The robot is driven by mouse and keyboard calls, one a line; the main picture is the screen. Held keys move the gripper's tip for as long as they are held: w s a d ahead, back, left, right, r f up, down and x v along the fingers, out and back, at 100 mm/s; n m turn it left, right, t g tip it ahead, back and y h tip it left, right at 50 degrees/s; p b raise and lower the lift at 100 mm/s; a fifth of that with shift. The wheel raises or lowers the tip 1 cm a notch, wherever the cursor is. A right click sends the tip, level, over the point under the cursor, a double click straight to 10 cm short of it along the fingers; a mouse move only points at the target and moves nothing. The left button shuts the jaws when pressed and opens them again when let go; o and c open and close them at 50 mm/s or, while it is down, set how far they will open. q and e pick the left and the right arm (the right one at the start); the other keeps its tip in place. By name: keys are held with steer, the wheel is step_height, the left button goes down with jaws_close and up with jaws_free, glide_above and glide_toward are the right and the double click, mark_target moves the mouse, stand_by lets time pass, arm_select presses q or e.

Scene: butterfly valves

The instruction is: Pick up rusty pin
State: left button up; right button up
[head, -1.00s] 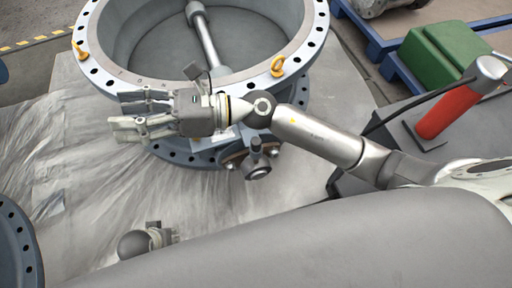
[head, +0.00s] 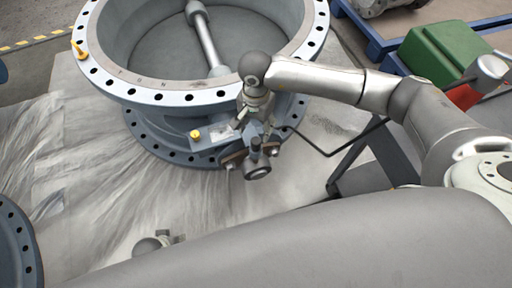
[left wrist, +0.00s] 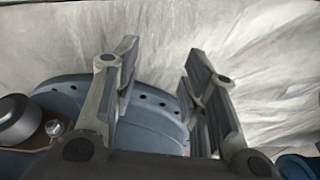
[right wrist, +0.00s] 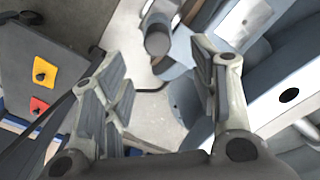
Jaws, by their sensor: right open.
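I cannot pick out the rusty pin for certain. Rust-brown parts (head: 235,160) sit on both sides of the dark stub (head: 257,172) at the near side of the large valve (head: 150,92) in the head view. My right gripper (head: 252,128) points down just above that stub, partly hidden against the valve. In the right wrist view my right gripper (right wrist: 160,62) is open and empty, with the stub (right wrist: 158,40) beyond its fingertips. My left gripper (left wrist: 160,55) is open and empty in the left wrist view, over a blue-grey flange (left wrist: 150,115).
A rusty plate with a bolt (left wrist: 55,127) shows at left in the left wrist view. Grey sheeting (head: 90,170) lies clear at left.

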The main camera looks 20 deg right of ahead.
mark_target(256, 140)
steer(key=f, duration=0.7)
steer(key=shift+s+f+b, duration=0.3)
steer(key=shift+b, duration=0.1)
steer(key=shift+f, duration=0.3)
arm_select(q)
steer(key=r, duration=0.1)
steer(key=w+r, duration=0.1)
steer(key=r, duration=0.1)
arm_select(e)
steer(key=c, duration=1.1)
